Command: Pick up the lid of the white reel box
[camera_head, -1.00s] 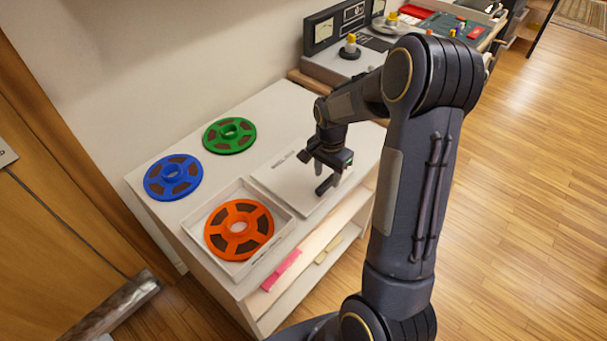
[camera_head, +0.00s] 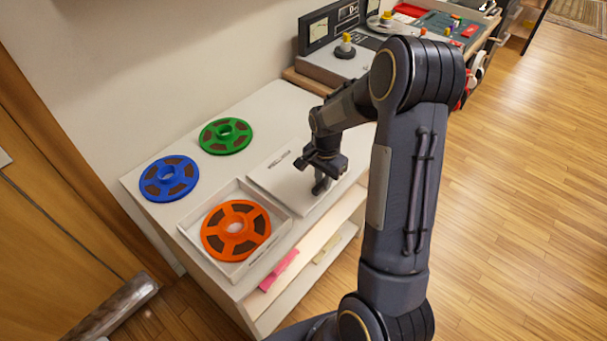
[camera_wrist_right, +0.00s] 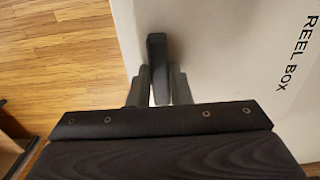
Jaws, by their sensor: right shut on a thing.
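The white lid (camera_head: 272,177), lettered REEL BOX, lies flat on the white cabinet top beside the open white reel box (camera_head: 190,229). An orange reel (camera_head: 236,231) sits in the box, slightly tilted against it. In the right wrist view, the fingers (camera_wrist_right: 157,75) are close together at the edge of the lid (camera_wrist_right: 235,60). The exact contact is partly hidden by the gripper. I cannot see the lid clearly lifted. My left gripper is out of view.
A blue reel (camera_head: 169,178) and a green reel (camera_head: 225,136) lie behind the box, near the wall. A console with meters (camera_head: 330,65) stands beyond the cabinet. Pink (camera_head: 279,270) and yellow items lie on the shelf below. The wooden floor (camera_head: 520,220) at right is clear.

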